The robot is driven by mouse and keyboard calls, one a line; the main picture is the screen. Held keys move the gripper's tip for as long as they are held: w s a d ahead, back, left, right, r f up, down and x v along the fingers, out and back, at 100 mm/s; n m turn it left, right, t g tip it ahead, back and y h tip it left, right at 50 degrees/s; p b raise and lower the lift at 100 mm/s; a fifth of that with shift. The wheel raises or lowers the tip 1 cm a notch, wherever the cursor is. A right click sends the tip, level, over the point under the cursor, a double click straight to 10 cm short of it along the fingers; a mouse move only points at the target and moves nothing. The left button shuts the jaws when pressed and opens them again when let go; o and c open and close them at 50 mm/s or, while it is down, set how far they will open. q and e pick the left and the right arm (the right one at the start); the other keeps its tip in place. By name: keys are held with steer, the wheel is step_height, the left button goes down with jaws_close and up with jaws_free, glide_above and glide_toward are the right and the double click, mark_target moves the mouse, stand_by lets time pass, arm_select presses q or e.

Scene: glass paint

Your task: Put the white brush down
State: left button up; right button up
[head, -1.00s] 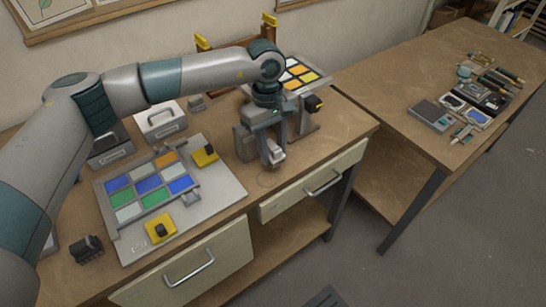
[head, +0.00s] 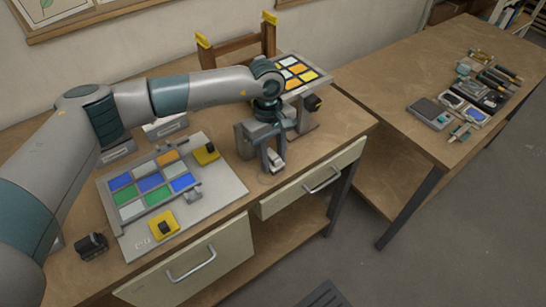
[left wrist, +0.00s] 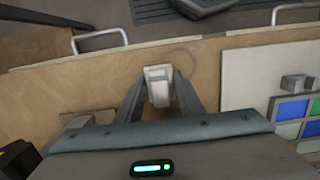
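The white brush (left wrist: 158,86) shows in the left wrist view as a pale block between my two fingertips. In the head view the brush (head: 276,159) is a small white piece at the tips of my left gripper (head: 271,163). The left gripper points down, shut on the brush, close above the wooden workbench (head: 322,139) near its front edge. A faint ring mark (left wrist: 182,56) lies on the bench beside the brush. I cannot tell whether the brush touches the wood. My right gripper is not in view.
A pale board with a coloured glass panel (head: 151,184) and yellow-based clamps (head: 205,153) lies left of the gripper. A tilted panel (head: 297,72) stands behind it. Drawer handles (head: 321,181) stick out in front. A side table (head: 415,65) holds several tools.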

mark_target(270, 152)
arm_select(q)
steer(key=o, duration=0.3)
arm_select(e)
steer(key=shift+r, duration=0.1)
arm_select(q)
steer(key=shift+r, duration=0.15)
steer(key=shift+w+r, duration=0.1)
steer(key=shift+r, duration=0.4)
steer(key=r+b, duration=0.1)
steer(key=r, duration=0.2)
steer(key=r+b, duration=0.1)
steer(key=r, duration=0.2)
steer(key=r+b, duration=0.1)
steer(key=r, duration=0.2)
steer(key=shift+w+a+r, duration=0.25)
steer(key=shift+w+a, duration=0.1)
steer(key=shift+w, duration=0.05)
steer(key=shift+r+b, duration=0.3)
steer(key=shift+r, duration=0.4)
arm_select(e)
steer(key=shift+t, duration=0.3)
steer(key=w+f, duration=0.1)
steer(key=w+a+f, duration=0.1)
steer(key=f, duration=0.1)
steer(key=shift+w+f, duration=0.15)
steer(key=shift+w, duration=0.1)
